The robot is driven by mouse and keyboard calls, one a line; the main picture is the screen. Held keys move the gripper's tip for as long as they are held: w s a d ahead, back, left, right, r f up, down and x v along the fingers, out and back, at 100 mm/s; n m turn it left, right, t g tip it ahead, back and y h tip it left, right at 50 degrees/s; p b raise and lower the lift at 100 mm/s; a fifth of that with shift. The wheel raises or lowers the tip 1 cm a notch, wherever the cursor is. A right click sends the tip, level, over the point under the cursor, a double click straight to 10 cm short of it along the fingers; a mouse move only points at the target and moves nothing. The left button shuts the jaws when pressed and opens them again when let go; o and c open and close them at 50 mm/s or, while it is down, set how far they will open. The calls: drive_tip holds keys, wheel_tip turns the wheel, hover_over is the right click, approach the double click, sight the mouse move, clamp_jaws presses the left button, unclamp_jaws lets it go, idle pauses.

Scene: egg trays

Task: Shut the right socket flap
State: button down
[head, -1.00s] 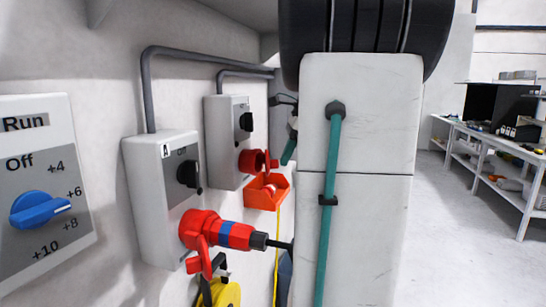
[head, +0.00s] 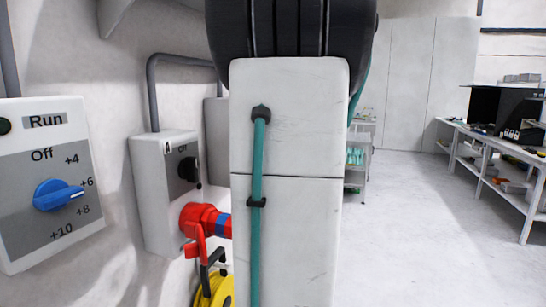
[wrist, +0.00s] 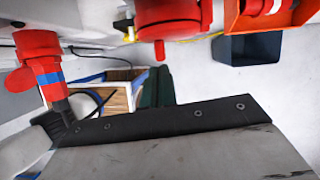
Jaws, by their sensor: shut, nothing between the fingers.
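The right socket (wrist: 165,14) shows as a red round body at the top of the wrist view, cut off by the frame edge. A small red tab (wrist: 160,50) hangs below it. I cannot tell from here how far its flap stands open. In the head view my arm hides this socket and flap.
An orange box (wrist: 268,18) is beside the right socket, with a dark bin (wrist: 247,47) below. A wooden crate (wrist: 118,92) is further off. The switch box A (head: 165,195) and Run panel (head: 48,180) are on the left wall.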

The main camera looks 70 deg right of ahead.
idle(0.3)
drive_tip(key=s+d+r, duration=0.2)
drive_tip(key=s+r, duration=0.6)
drive_tip(key=r, duration=0.1)
drive_tip(key=shift+r, duration=0.15)
idle(0.5)
